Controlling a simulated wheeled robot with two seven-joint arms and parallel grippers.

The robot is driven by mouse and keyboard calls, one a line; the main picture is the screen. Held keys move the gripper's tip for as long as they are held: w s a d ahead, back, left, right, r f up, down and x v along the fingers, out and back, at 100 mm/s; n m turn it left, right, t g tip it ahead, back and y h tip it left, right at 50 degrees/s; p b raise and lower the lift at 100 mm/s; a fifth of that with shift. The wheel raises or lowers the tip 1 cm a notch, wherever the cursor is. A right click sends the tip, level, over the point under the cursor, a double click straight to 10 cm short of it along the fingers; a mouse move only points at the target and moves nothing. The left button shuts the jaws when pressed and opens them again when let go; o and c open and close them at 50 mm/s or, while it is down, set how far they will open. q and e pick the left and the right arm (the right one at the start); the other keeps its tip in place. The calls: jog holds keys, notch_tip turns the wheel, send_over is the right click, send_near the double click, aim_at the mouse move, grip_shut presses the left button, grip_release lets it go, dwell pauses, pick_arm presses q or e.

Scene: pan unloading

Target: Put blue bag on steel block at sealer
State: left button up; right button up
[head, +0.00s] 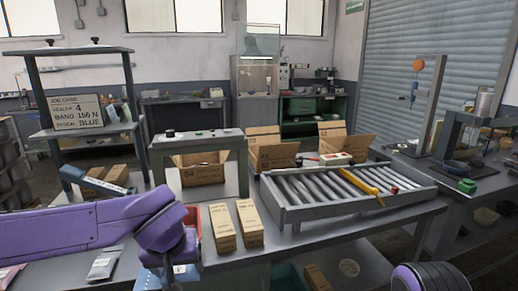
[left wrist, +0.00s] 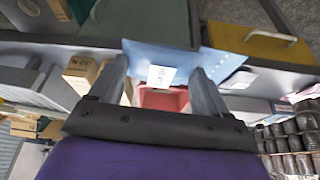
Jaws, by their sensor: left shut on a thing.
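The blue bag (left wrist: 220,66) lies flat between the two fingers of my left gripper (left wrist: 160,78) in the left wrist view, with a white label on it. The left gripper is shut on it. In the head view my left gripper (head: 175,270) is low, at the front of the near bench, and the bag shows only as a small pale-blue patch beside it. Press-like machines (head: 465,140) stand on the right bench; I cannot tell which is the sealer. I cannot make out the steel block. My right gripper is not in view.
Two upright cartons (head: 222,228) and a red bin (head: 191,219) are close to my left gripper. A roller conveyor (head: 335,190) lies to the right, a yellow-handled tool on it. A grey pouch (head: 104,264) lies at left. A job card (head: 78,112) reads sealer 4, blue.

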pick_arm(q)
jog(key=a+f+m+h, duration=0.1)
jog(key=a+f+m, duration=0.1)
jog(key=f, duration=1.1)
jog(key=shift+s+a, duration=0.15)
jog(key=shift+a, duration=0.65)
jog(key=shift+d, duration=0.1)
